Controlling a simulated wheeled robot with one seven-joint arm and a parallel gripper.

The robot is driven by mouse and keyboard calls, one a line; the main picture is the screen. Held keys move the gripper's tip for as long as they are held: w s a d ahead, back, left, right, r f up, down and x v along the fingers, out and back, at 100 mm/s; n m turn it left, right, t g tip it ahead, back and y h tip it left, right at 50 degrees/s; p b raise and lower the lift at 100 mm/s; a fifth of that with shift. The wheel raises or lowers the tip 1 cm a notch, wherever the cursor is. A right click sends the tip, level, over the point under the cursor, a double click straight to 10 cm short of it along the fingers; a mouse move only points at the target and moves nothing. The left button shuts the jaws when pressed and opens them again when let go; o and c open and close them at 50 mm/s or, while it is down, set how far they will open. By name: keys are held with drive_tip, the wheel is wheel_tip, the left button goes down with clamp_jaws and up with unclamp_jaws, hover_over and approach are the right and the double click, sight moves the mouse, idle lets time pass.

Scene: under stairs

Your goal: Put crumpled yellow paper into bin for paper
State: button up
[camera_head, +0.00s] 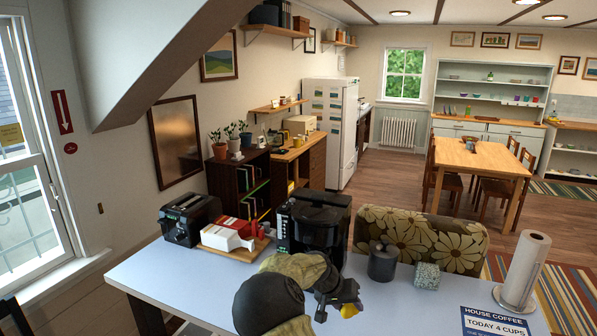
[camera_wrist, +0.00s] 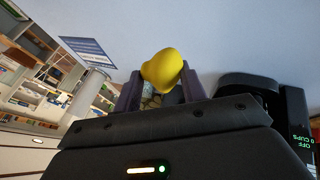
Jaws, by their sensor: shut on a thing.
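The crumpled yellow paper (camera_wrist: 162,68) is a small rounded yellow lump between the two dark fingers of my gripper (camera_wrist: 160,88) in the wrist view. My gripper is shut on it. In the head view, my gripper (camera_head: 338,298) is over the front part of the pale table, and a bit of the yellow paper (camera_head: 349,310) shows at its tip. I cannot tell exactly how high above the table it is. No bin for paper can be made out in either view.
The pale table (camera_head: 190,285) holds a black coffee maker (camera_head: 318,222), a toaster (camera_head: 190,218), a dark canister (camera_head: 383,262), a speckled block (camera_head: 427,276), a paper towel roll (camera_head: 524,268) and a blue sign (camera_head: 494,322). A flowered seat back (camera_head: 425,238) stands behind it. The table's left front is clear.

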drive_tip(key=s+d+f+n+t, duration=0.1)
drive_tip(key=s+d+f+n, duration=0.1)
drive_tip(key=s+f, duration=1.55)
wheel_tip(320, 180, down, 12)
drive_tip(key=w+b, duration=0.1)
drive_tip(key=b, duration=0.9)
drive_tip(key=shift+w+a+r+y, duration=0.15)
drive_tip(key=shift+w+a+y, duration=0.1)
drive_tip(key=shift+w+y, duration=0.1)
drive_tip(key=shift+w+d, duration=0.15)
drive_tip(key=shift+d, duration=0.05)
